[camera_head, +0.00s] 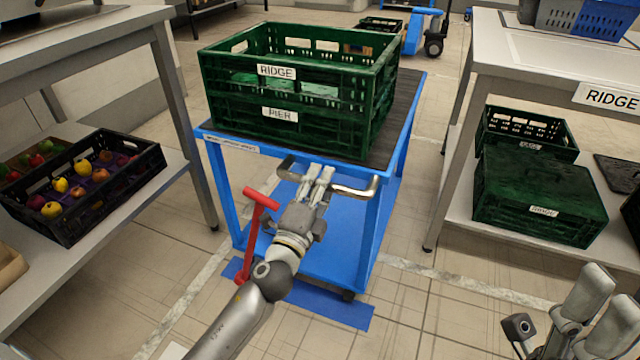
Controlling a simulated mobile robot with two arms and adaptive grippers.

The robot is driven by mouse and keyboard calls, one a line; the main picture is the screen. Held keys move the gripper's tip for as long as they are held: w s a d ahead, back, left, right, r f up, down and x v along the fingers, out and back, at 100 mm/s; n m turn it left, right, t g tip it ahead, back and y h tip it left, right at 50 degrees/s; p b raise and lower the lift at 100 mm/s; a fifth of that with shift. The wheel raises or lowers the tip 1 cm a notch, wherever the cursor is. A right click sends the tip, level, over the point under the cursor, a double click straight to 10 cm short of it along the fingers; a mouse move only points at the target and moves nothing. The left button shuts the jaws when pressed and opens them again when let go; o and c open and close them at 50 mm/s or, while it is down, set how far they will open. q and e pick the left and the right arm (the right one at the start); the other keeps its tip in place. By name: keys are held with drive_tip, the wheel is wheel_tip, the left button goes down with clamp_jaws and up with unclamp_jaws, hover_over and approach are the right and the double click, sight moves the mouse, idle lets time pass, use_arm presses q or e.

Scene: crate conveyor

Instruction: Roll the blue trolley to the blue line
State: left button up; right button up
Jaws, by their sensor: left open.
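The blue trolley (373,215) stands in the middle of the view with a dark top and a metal handle (352,190) on its near side. Two stacked green crates (330,118), labelled RIDGE and PIER, sit on it. A red T-shaped lever (252,235) rises at its near left corner. A blue strip (335,308) lies on the floor at the trolley's near end, partly hidden by my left arm and the trolley. My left gripper (320,176) is open at the handle; contact cannot be told. My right gripper (600,295) is open and empty at bottom right.
A left shelf holds a black crate (105,215) of fruit. A right table (545,70) has green crates (540,195) on its lower shelf. Another blue trolley (413,35) stands behind. Tiled floor is clear in front.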

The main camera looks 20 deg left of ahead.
use_arm(q)
drive_tip(key=s+f, duration=0.2)
drive_tip(key=s, duration=0.9)
drive_tip(key=shift+s+a+f, duration=0.15)
drive_tip(key=shift+s+a, duration=0.05)
drive_tip(key=shift+s, duration=0.2)
idle(0.5)
